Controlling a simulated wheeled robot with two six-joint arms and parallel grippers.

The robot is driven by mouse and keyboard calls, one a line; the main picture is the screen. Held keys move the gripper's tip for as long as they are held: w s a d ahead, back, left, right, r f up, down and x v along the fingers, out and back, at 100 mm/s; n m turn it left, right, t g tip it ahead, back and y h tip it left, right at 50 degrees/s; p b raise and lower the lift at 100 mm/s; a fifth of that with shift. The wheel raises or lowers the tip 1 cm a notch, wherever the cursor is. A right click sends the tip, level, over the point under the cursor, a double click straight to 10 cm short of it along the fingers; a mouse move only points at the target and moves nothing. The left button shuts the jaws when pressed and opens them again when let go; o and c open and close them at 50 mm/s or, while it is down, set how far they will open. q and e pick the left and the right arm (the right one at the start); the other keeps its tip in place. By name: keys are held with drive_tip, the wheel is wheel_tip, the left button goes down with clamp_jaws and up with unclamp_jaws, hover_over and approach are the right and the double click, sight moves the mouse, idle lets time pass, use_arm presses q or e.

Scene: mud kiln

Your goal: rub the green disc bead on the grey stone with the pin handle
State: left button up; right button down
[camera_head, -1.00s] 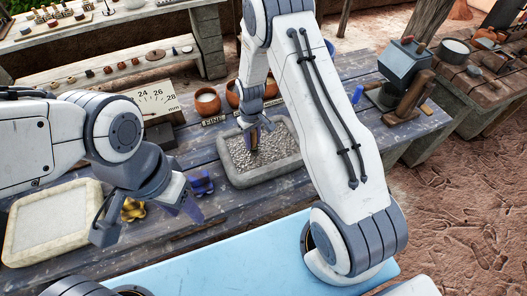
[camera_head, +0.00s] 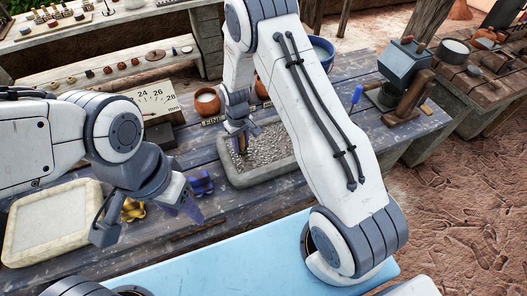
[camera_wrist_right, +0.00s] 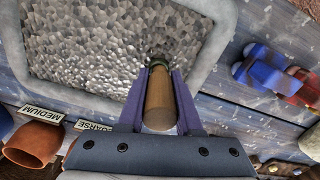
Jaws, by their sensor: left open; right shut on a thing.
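The grey stone is a rough speckled slab with a raised rim (camera_head: 240,181) on the blue-grey bench, in the middle of the head view. It fills the upper left of the right wrist view (camera_wrist_right: 75,45). My right gripper (camera_head: 241,143) is over the stone's left part, shut on the wooden pin handle (camera_wrist_right: 158,98). The handle's far end is at the stone's surface; contact cannot be told. My left gripper (camera_head: 148,220) is open and empty above the bench's front left.
A pale shallow tray (camera_head: 50,250) lies at the left. Blue (camera_head: 200,183) and brass (camera_head: 133,209) stands sit between it and the stone. Clay pots (camera_head: 207,103) with labels stand behind the stone. A lever device (camera_head: 405,80) is at the right.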

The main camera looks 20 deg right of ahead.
drive_tip(key=shift+r+p, duration=2.5)
drive_tip(key=shift+r, duration=0.95)
drive_tip(key=shift+f, duration=0.1)
drive_tip(key=shift+d+f+b, duration=0.1)
drive_tip(key=shift+f+b, duration=1.65)
drive_tip(key=shift+f, duration=0.55)
drive_tip(key=shift+f+b, duration=0.8)
drive_tip(key=shift+f, duration=0.3)
